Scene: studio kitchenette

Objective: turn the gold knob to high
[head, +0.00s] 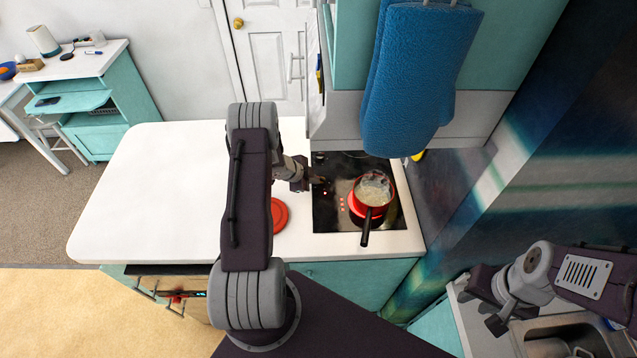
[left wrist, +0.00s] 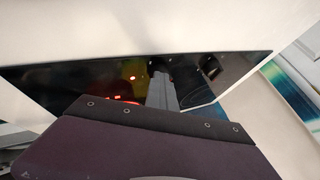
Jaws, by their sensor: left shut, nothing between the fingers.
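The black cooktop (head: 330,217) is set in the white counter, with a few red lights lit on its left part. A red pot (head: 371,192) with pale contents stands on its right part, handle toward me. I cannot make out a gold knob on the cooktop. A small dark shape (left wrist: 210,68) shows there in the left wrist view. A round gold knob (head: 238,22) is on the white door at the back. My left gripper (head: 319,180) is shut and empty over the cooktop's left edge.
A blue towel or mitt (head: 415,80) hangs above the back of the cooktop. A red round object (head: 279,215) lies on the counter, partly behind my left arm. The white counter (head: 150,190) is clear on the left. A sink (head: 560,345) is at the lower right.

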